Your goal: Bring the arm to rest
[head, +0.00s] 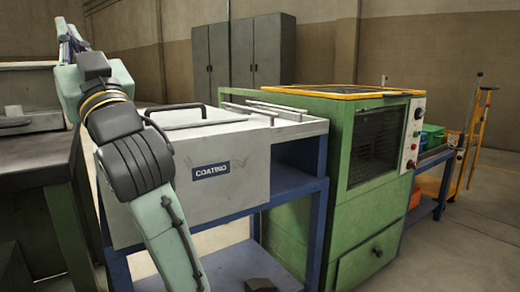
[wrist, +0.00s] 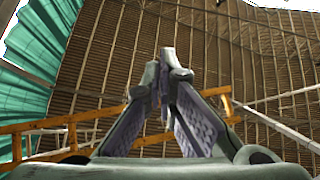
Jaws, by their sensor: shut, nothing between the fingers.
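My arm rises from the bottom of the head view past the left front of the coating box and is bent at a dark joint. My gripper (head: 68,38) is raised at the upper left of the head view, pointing up. In the wrist view my gripper (wrist: 165,62) has its two fingers drawn together at the tips, with nothing held. It touches nothing that I can see.
The white box marked COATING (head: 255,170) stands on a blue frame (head: 310,215) close to my arm. A green furnace (head: 345,190) is to its right. A dark bench (head: 35,165) is at the left. Grey cabinets (head: 245,52) stand behind. Open floor lies at the right.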

